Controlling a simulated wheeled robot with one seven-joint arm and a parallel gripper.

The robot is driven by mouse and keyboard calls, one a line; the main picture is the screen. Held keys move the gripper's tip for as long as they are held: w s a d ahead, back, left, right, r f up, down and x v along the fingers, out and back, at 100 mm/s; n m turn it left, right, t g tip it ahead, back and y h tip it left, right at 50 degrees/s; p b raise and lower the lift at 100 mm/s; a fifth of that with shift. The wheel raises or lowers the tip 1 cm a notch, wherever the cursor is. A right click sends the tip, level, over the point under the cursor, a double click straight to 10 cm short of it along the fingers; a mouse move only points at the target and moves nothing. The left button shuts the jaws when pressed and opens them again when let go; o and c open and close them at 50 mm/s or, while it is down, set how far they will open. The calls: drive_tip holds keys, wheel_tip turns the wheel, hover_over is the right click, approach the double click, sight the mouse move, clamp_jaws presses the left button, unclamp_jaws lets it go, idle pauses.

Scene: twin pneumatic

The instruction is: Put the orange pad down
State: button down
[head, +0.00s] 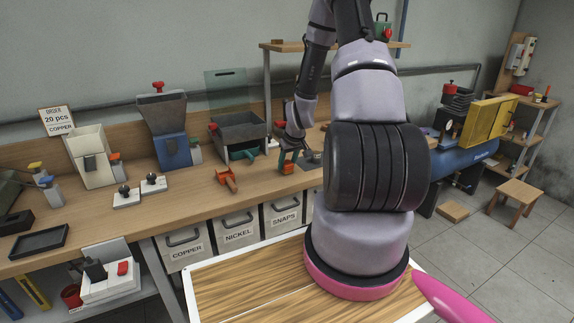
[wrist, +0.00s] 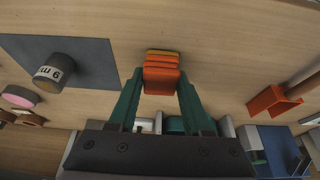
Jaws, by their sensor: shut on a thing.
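The orange pad (wrist: 161,74) sits between the green fingers of my gripper (wrist: 161,90) in the wrist view, with layered edges showing. My gripper is shut on it. In the head view my gripper (head: 289,160) is low over the wooden bench, right of the orange scoop, and a small orange patch shows at its fingers. The pad is close to the bench top; I cannot tell whether it touches.
A dark mat (wrist: 92,60) bears a dark cylinder (wrist: 54,72) marked "6 MM". An orange scoop (wrist: 270,102) lies on the other side; it also shows in the head view (head: 227,179). A grey-topped tray stand (head: 238,132) is behind. Bare bench surrounds the pad.

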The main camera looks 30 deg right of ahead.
drive_tip(key=shift+f, duration=0.2)
drive_tip(key=shift+f, duration=0.15)
drive_tip(key=shift+c, duration=1.7)
unclamp_jaws()
